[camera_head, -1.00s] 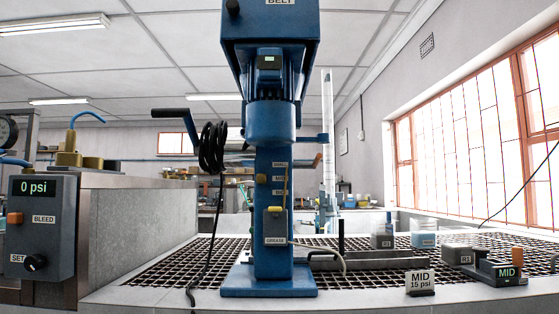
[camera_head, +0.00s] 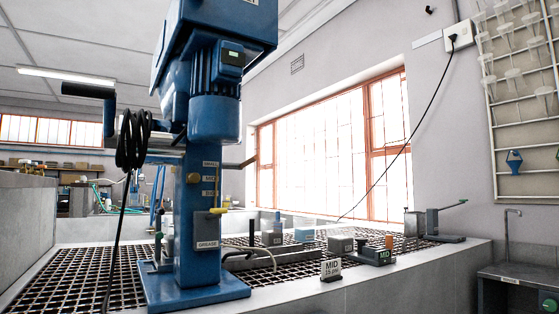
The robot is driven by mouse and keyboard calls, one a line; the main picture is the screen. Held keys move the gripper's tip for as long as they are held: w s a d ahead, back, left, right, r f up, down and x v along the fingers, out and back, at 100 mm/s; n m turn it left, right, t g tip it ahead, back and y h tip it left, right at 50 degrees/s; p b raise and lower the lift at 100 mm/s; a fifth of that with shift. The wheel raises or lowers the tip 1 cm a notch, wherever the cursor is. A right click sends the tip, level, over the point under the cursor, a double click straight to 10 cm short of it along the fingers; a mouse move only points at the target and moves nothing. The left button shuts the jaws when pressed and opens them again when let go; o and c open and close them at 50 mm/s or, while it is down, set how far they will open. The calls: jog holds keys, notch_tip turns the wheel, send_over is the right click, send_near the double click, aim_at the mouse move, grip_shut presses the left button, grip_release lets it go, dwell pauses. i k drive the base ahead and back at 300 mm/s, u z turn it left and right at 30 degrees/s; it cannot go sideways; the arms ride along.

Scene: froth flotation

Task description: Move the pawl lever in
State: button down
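The blue flotation machine (camera_head: 190,190) stands upright on the grating at left centre. A black-handled crank (camera_head: 88,91) sticks out from its left side, with a coiled black cable hanging in front. A short lever with an orange-brown tip (camera_head: 248,161) juts out to the right of the column. A small yellow handle (camera_head: 218,210) sits on the column above the GREASE plate. No label marks any of these as the pawl lever, so I cannot tell which it is. My gripper is not in view.
Grey blocks (camera_head: 341,243) and a MID sign (camera_head: 331,268) stand on or by the grating (camera_head: 70,275). A black device with an orange knob (camera_head: 372,254) is beside them. A lever tool (camera_head: 440,225) stands at the far right corner. A sink (camera_head: 525,275) is at right.

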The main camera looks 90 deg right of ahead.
aim_at(247, 163)
jog(key=z, duration=3.1)
jog(key=k, duration=0.5)
jog(key=z, duration=2)
jog(key=i, duration=1.1)
jog(key=u, duration=0.9)
